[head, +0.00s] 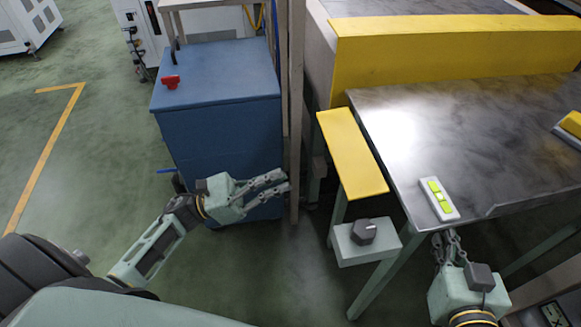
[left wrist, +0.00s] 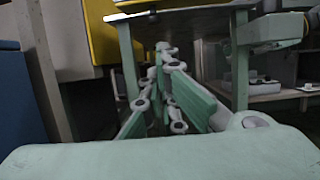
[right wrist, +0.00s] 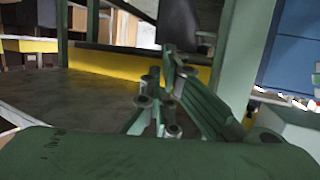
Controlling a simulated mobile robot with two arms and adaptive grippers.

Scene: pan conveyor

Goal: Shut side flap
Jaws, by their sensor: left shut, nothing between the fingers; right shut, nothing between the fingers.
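A long yellow panel (head: 352,152), which looks like the side flap, sticks out beside the left edge of the metal table (head: 440,120); I cannot tell its exact tilt. My left gripper (head: 287,182) is shut and empty, left of the flap and lower, in front of the blue cabinet and apart from the flap. In the left wrist view its fingers (left wrist: 165,50) point towards the table's legs. My right gripper (head: 447,236) is shut and empty at the table's front edge, just below the green-buttoned control box. Its fingers also show in the right wrist view (right wrist: 165,75).
A grey box with a dark knob (head: 364,233) sits below the flap's near end. A blue cabinet (head: 222,100) with a red handle and an upright post (head: 296,110) stand left. A control box (head: 439,199) lies on the table's front corner. Green floor is open at left.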

